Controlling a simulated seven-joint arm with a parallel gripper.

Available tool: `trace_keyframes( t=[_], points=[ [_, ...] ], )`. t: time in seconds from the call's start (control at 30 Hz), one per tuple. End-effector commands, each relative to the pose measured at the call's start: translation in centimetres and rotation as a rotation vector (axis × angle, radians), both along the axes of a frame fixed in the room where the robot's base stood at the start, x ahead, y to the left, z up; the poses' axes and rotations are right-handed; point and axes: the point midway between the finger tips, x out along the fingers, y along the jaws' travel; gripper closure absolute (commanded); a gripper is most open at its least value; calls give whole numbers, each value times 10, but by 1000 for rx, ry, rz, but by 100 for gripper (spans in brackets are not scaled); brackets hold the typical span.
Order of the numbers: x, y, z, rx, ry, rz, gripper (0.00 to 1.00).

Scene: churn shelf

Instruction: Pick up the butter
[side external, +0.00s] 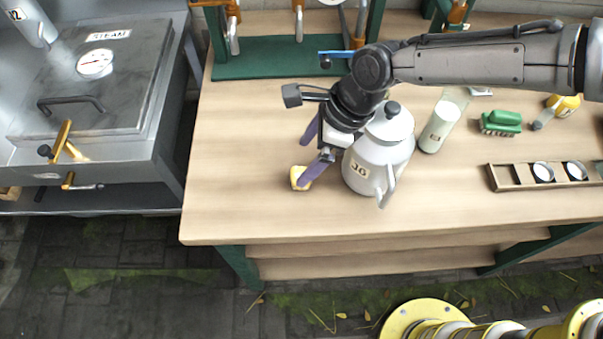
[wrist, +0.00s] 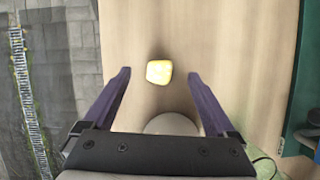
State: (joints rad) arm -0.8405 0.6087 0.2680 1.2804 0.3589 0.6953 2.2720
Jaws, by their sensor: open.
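The butter is a small pale yellow block (side external: 300,178) on the wooden table, left of the white jug. In the wrist view the butter (wrist: 159,72) lies ahead of the fingertips, roughly midway between them. My gripper (side external: 306,157) has purple fingers and is open and empty. In the side external view one finger overlaps the right edge of the butter; I cannot tell whether they touch. In the wrist view the fingers (wrist: 160,73) stand wide apart with bare wood on both sides of the butter.
A white lidded jug (side external: 370,165) stands close on the right, beside my gripper. Beyond it are a pale cylinder (side external: 438,127), a green brush (side external: 501,122) and a wooden tray (side external: 505,181). A steel steam cabinet (side external: 100,90) is at left. The table front left is clear.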

Motion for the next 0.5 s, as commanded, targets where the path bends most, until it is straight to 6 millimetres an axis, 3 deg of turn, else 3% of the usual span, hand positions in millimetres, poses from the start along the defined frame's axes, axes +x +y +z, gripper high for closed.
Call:
trace_keyframes(
  t=[0.1,0.37,0.5],
  points=[
    [0,0,-15,-1,0,0,9],
    [1,-1,-30,0,1,-2,9],
    [1,0,-50,-2,1,-1,9]
  ],
)
